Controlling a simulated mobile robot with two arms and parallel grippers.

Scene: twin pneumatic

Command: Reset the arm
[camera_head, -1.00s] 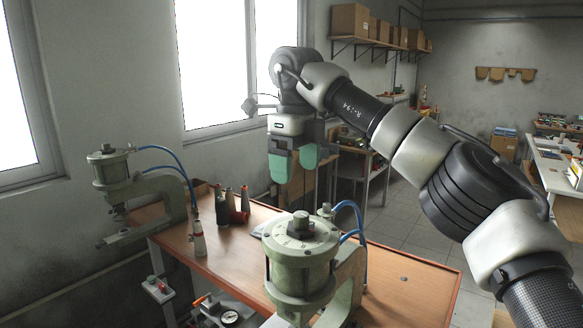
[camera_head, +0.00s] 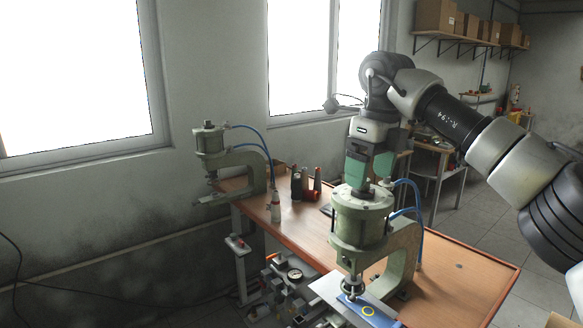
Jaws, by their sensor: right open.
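My right arm comes in from the right edge. My left gripper is not in view.
The wooden bench (camera_head: 455,290) has clear room at its right. A second press (camera_head: 228,163) stands at the far left end. Several bottles (camera_head: 296,184) stand between the presses.

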